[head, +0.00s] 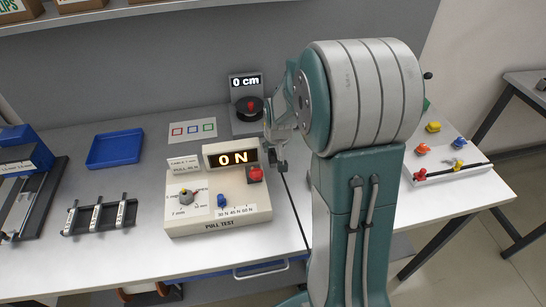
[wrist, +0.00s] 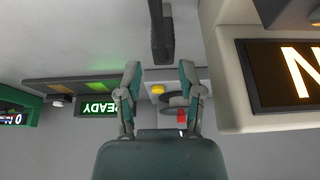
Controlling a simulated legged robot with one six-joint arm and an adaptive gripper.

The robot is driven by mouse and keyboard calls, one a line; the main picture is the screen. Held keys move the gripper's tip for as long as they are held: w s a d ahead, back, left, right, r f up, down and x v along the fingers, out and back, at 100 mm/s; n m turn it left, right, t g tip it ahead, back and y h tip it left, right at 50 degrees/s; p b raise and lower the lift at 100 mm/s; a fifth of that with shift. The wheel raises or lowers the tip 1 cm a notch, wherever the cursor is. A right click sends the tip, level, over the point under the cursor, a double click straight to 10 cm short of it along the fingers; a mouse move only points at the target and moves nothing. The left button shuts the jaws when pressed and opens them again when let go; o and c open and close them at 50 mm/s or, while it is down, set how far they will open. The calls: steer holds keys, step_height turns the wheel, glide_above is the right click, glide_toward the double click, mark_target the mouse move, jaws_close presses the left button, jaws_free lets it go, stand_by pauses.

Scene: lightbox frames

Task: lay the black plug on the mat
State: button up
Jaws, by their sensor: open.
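My gripper (head: 277,158) is open, above the table just right of the pull test box. In the wrist view its two fingers (wrist: 160,72) are apart with nothing held between them. A long dark strip (wrist: 162,30) comes from the top of that view and ends just short of the gap between the fingers. In the head view a thin black line (head: 296,208) runs from below the gripper towards the front edge. I cannot tell whether either is the black plug. A pale sheet with red, blue and green squares (head: 192,130), possibly the mat, lies at the back.
The pull test box (head: 218,208) reads 0 N. Behind the gripper stands a 0 cm device (head: 247,112) with a red knob. A blue tray (head: 115,148) and a black rack (head: 99,216) are at left. A board with coloured knobs (head: 446,165) is at right.

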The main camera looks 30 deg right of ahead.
mark_target(272, 151)
steer(key=shift+w+a+f, duration=0.1)
steer(key=shift+f, duration=0.2)
steer(key=x, duration=0.4)
steer(key=shift+a+f, duration=0.15)
steer(key=shift+f, duration=0.05)
steer(key=shift+w+f, duration=0.15)
steer(key=shift+f, duration=0.1)
jaws_close()
